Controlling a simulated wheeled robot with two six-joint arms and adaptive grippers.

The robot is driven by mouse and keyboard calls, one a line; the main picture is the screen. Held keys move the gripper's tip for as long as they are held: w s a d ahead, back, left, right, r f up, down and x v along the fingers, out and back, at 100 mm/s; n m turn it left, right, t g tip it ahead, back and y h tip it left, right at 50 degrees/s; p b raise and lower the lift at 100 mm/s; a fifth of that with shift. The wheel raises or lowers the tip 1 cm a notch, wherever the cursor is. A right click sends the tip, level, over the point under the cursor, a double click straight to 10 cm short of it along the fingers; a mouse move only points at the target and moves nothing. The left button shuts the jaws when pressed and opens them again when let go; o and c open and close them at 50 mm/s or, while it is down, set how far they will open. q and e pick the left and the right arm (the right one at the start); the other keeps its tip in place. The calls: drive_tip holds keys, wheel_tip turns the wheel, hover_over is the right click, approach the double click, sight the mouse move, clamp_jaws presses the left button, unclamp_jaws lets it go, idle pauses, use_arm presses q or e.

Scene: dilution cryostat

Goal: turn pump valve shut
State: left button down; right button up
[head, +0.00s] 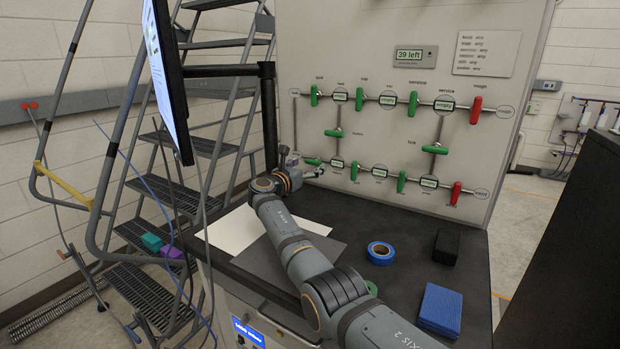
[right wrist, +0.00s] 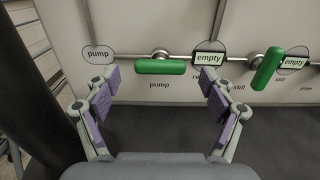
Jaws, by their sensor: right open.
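The pump valve (right wrist: 160,67) has a green bar handle lying level, along the line of its pipe, above the printed word "pump". In the right wrist view my right gripper (right wrist: 161,78) is open, one finger toward each end of the handle. The handle lies between and beyond the fingertips; I cannot tell whether they touch it. My left gripper is not in view.
The panel (head: 395,140) carries several other green valves and two red handles (head: 475,110). A neighbouring still valve (right wrist: 266,68) stands tilted to the right. On the dark bench lie blue tape (head: 380,252), a blue block (head: 440,310) and a black block (head: 446,247). A monitor (head: 165,75) hangs at left.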

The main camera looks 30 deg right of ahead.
drive_tip(key=shift+w+d+b, duration=0.35)
drive_tip(key=shift+d+b, duration=0.1)
drive_tip(key=shift+d, duration=0.05)
drive_tip(key=shift+d+r, duration=0.1)
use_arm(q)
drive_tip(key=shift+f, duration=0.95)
use_arm(e)
drive_tip(key=shift+c, duration=0.4)
